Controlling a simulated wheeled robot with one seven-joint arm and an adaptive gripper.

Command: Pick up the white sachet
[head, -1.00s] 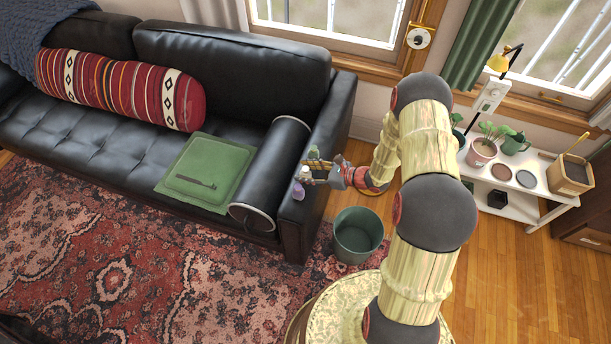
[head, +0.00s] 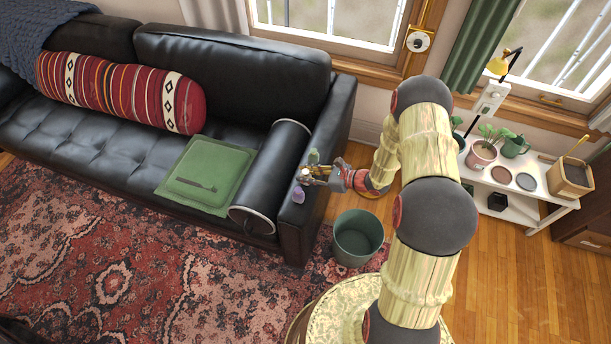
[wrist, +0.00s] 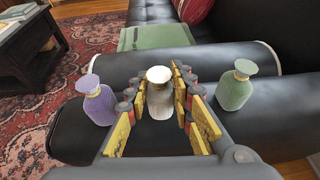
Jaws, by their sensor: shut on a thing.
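The white sachet (wrist: 159,98) looks like a small bottle with a pale cap and stands between my fingers in the wrist view. In the head view the white sachet (head: 304,172) shows at my fingertips, over the black sofa arm. My gripper (wrist: 162,97) is shut on it, with a yellow-padded finger against each side. In the head view my gripper (head: 311,172) reaches in from the right at the sofa arm. The sachet's lower part is partly hidden, and I cannot tell whether it still touches the arm.
A purple bottle-shaped item (wrist: 97,101) stands close on the left and a green one (wrist: 236,86) on the right, both on the sofa arm (head: 322,205). A black bolster (head: 272,175) lies beyond. A green bin (head: 358,238) stands on the floor below.

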